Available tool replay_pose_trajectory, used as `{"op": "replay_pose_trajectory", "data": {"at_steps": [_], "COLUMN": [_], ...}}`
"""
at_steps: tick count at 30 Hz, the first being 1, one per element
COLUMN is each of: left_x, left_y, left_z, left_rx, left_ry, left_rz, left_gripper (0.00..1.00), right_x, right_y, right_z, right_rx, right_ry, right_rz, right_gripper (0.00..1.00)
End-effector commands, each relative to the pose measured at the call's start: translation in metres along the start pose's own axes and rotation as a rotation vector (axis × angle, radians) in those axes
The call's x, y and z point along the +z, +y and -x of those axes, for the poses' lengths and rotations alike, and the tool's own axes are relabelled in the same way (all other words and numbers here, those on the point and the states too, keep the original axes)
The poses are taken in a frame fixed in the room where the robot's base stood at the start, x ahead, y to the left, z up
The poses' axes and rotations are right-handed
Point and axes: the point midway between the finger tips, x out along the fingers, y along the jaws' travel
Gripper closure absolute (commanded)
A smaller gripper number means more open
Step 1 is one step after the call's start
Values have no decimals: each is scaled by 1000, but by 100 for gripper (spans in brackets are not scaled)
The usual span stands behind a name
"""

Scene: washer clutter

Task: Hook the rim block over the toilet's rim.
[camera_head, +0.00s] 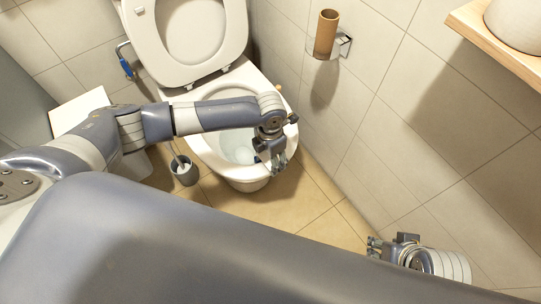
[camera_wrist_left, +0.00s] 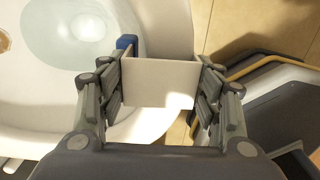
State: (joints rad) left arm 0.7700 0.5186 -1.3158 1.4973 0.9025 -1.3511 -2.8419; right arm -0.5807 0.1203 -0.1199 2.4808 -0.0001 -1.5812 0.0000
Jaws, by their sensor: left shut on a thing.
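The white toilet (camera_head: 240,172) stands against the back wall with its lid up. The bowl with water is open, and its rim (camera_wrist_left: 65,105) fills the left of the left wrist view. My left gripper (camera_head: 277,160) is above the front right part of the rim. It is shut on the rim block (camera_wrist_left: 158,82), a flat white piece with a small blue part at its far left corner. The fingers press on its two sides. I cannot tell whether the block touches the rim. My right gripper (camera_head: 378,247) is low at the right, away from the toilet; its opening is unclear.
A toilet brush in a grey holder (camera_head: 185,171) stands left of the bowl. A brown cardboard tube (camera_head: 326,33) sits on a wall holder at the right. A wooden shelf (camera_head: 500,35) juts out at the upper right. The tiled floor (camera_head: 315,205) in front of the toilet is free.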

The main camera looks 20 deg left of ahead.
Motion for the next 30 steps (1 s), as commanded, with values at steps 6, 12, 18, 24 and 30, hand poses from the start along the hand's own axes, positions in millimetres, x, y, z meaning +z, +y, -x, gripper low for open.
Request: {"op": "replay_pose_trajectory", "data": {"at_steps": [6,12,18,24,30], "left_x": [-1,-2,-2,-1,-1], "left_y": [-3,-4,-4,-3,-2], "left_z": [-7,-9,-9,-8,-5], "left_rx": [-7,-9,-9,-6,-5], "left_ry": [2,4,4,3,2], "left_rz": [0,0,-1,-1,-1], "left_gripper": [82,82,17,17,17], "right_x": [1,1,1,1,0], "right_y": [0,0,0,0,0], "right_z": [-3,-4,-4,-4,-3], "right_rx": [0,0,0,0,0], "right_ry": [0,0,0,0,3], "right_rz": [0,0,0,0,-1], "right_gripper": [60,60,60,60,60]}}
